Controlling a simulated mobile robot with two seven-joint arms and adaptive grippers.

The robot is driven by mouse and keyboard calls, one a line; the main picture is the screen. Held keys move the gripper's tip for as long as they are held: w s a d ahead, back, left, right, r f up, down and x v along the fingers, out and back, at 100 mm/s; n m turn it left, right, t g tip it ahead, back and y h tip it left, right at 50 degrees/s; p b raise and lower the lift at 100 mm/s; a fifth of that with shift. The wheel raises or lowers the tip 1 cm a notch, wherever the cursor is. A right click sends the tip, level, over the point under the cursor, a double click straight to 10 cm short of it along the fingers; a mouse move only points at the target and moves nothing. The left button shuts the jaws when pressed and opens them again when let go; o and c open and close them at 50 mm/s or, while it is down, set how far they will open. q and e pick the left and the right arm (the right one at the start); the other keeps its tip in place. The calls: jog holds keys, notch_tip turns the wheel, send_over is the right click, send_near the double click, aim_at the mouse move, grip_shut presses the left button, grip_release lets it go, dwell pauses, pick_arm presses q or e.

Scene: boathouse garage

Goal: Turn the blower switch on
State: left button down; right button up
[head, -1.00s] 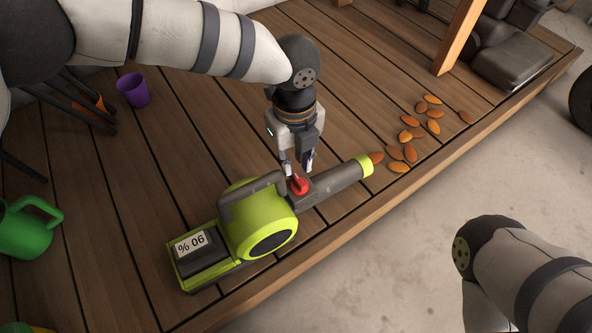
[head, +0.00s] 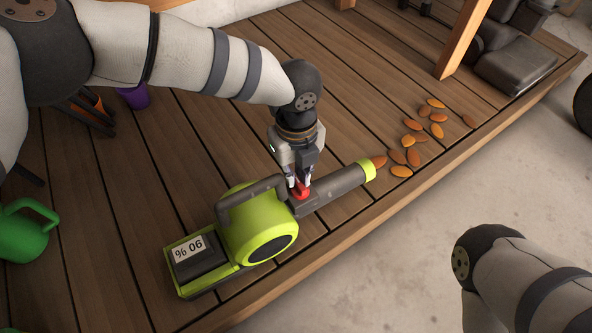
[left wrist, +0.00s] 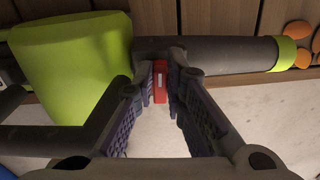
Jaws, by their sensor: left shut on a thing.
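The blower, lime green and dark grey, lies on the wooden deck, and its green body (head: 258,228) also shows in the left wrist view (left wrist: 75,60). Its battery end carries a "90 %" label (head: 188,249). The red switch (head: 299,191) sits on top, where the body meets the grey tube (head: 335,188). My left gripper (head: 298,183) is over the switch from above. In the left wrist view its fingers are closed around the red switch (left wrist: 160,82), one on each side. My right arm shows at the lower right, but its gripper is out of view.
Several orange-brown leaves (head: 412,140) lie beyond the nozzle. A green watering can (head: 25,232) stands at the left, and a purple cup (head: 135,97) is partly hidden behind my left arm. The deck edge drops to a concrete floor (head: 400,255) in front.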

pick_arm(q)
jog(key=shift+d+r+m+p, duration=0.1)
jog(key=shift+r+m+p, duration=0.1)
jog(key=shift+m+p, duration=0.7)
jog(key=m, duration=0.2)
jog(key=shift+w+d+f+m+p, duration=0.1)
jog(key=shift+d+f+m+p, duration=0.1)
jog(key=shift+m+p, duration=0.2)
jog(key=m, duration=0.3)
jog(key=shift+d, duration=0.25)
jog(key=shift+d+m, duration=0.2)
jog(key=shift+m, duration=1.7)
jog(key=c, duration=1.9)
grip_release()
notch_tip(320, 180, up, 12)
